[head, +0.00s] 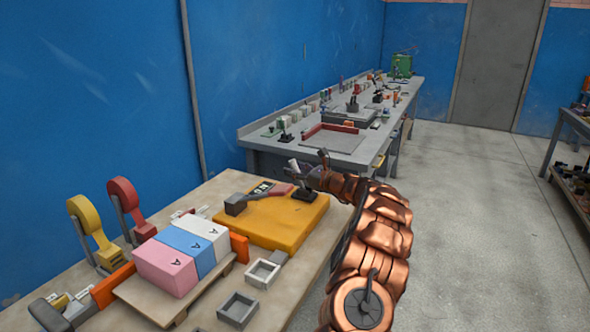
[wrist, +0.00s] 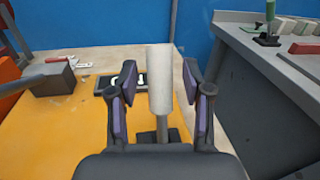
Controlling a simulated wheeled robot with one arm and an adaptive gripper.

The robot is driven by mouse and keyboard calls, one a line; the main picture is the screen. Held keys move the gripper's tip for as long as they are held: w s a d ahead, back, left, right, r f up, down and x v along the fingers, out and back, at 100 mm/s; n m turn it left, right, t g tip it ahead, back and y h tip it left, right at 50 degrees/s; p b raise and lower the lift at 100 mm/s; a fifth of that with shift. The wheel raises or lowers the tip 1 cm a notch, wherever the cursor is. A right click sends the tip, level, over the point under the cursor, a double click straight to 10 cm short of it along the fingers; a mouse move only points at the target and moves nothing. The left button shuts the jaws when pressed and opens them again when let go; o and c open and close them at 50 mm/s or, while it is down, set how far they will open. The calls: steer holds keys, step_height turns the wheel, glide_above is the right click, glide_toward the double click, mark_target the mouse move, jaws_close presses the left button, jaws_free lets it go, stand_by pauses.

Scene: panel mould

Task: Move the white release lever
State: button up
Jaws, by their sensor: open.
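The white release lever (wrist: 160,82) stands upright in the wrist view, a pale cylindrical handle on a thin grey stem above a dark base. In the head view its white top (head: 293,164) shows small, above a dark base at the back right of the yellow plate (head: 262,222). My gripper (head: 313,173) is at the lever, just right of it in the head view. In the wrist view the open fingers appear on either side of the handle, with a visible gap on each side. I cannot tell the exact depth between fingers and handle.
A dark block with an arm (head: 237,204) and a small dark panel (head: 262,188) lie on the plate. Pink (head: 166,266), blue (head: 192,248) and white (head: 208,231) blocks, plus yellow (head: 89,225) and red (head: 125,198) levers, stand at left. A grey bench (head: 290,150) is beyond.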

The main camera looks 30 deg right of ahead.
steer(key=shift+w, duration=0.1)
jaws_close()
stand_by(0.5)
